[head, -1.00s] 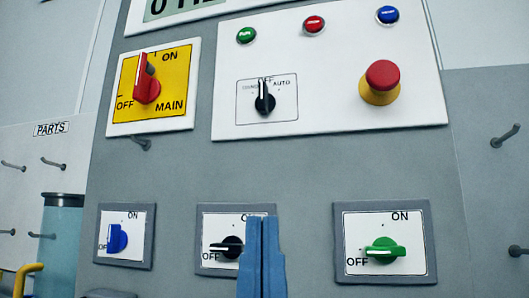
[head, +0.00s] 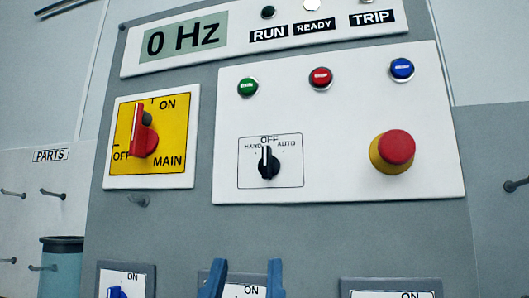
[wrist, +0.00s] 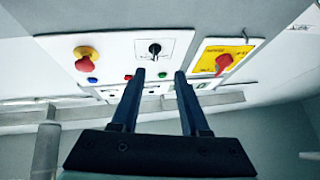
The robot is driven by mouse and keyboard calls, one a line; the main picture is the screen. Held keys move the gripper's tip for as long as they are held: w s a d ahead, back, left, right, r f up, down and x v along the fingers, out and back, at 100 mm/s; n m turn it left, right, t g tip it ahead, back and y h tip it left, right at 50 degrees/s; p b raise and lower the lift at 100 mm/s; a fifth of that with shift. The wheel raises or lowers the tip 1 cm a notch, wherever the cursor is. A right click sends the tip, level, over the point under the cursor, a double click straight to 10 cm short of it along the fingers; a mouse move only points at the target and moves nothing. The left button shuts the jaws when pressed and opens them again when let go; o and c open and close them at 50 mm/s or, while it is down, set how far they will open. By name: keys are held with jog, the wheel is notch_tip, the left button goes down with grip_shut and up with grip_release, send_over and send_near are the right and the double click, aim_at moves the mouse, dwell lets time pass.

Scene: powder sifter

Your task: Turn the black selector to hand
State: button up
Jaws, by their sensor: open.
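The black selector (head: 268,163) sits on the white control panel, with HAND to its upper left, OFF above and AUTO to its upper right. Its white pointer line is upright, at OFF. It also shows in the wrist view (wrist: 155,49), just beyond my fingertips. My gripper (head: 246,264) is at the bottom of the head view, below the selector and apart from it. Its two blue fingers are spread with nothing between them. The wrist view also shows the open gripper (wrist: 160,74).
A red emergency button (head: 396,149) stands out to the right of the selector. A red main switch (head: 144,139) on a yellow plate is to the left. Small green, red and blue buttons (head: 320,78) are above. More switch plates (head: 126,281) lie below, and hooks stick out at both sides.

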aim_at(265, 158)
notch_tip(265, 158, up, 13)
jog(key=w+a+m+g+h+p, duration=0.15)
jog(key=g+p, duration=0.45)
jog(key=p, duration=1.3)
jog(key=shift+m+g+h, duration=0.55)
jog(key=shift+g+h, duration=0.05)
jog(key=shift+h, duration=0.05)
jog(key=p+x, duration=0.3)
jog(key=x, duration=0.1)
jog(key=p+x, duration=0.3)
jog(key=x, duration=0.1)
jog(key=p+x, duration=0.3)
jog(key=shift+w+r, duration=0.35)
jog(key=shift+w, duration=0.1)
grip_shut()
